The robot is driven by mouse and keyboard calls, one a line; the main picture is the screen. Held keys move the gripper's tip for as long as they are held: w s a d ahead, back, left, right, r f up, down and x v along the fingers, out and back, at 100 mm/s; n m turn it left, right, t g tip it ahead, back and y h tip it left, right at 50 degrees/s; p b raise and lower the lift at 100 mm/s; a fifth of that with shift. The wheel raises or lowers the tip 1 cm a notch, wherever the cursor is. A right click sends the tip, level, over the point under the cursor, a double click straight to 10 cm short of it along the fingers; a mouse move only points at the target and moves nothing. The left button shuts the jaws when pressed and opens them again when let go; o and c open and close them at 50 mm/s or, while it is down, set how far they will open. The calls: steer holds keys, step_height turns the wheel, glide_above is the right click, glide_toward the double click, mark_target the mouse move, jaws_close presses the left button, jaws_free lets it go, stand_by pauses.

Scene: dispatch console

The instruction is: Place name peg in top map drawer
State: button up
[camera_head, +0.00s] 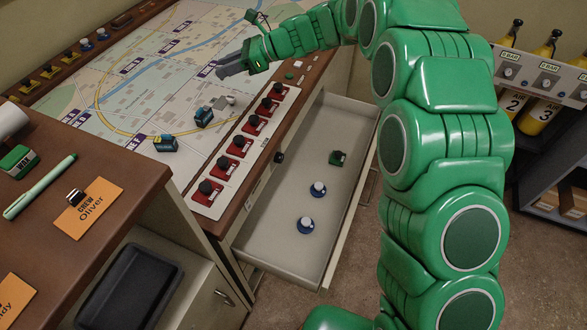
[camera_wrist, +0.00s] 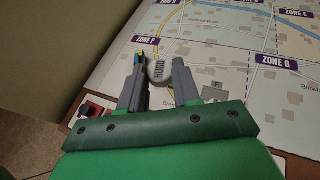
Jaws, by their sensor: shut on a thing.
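My gripper (camera_head: 230,66) is over the map table, its fingers low over the map. In the wrist view my gripper (camera_wrist: 158,62) is shut on a pale grey round-topped name peg (camera_wrist: 157,70); dark lettering on it is too small to read surely. The fingers hide the peg in the head view. The top map drawer (camera_head: 262,232) is pulled open below the table's front edge.
The map (camera_head: 150,75) bears two teal vehicle pieces (camera_head: 204,116) (camera_head: 165,143) and a small grey piece (camera_head: 230,100). A strip of red switches with black knobs (camera_head: 237,145) runs along the table's front edge. A brown desk (camera_head: 120,165) stands at left. The drawer has clear floor.

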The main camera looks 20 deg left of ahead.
steer(key=s+d+g, duration=0.1)
steer(key=s+d, duration=0.8)
steer(key=d, duration=0.4)
steer(key=n+g+h, duration=0.1)
steer(key=n, duration=0.1)
glide_above(279, 252)
step_height(279, 252, down, 42)
steer(key=shift+w+r, duration=0.1)
steer(key=shift+r, duration=0.05)
stand_by(1.3)
steer(key=shift+f, duration=0.6)
steer(key=o, duration=1)
steer(key=shift+f, duration=0.1)
steer(key=shift+r, duration=0.7)
steer(key=v, duration=1.2)
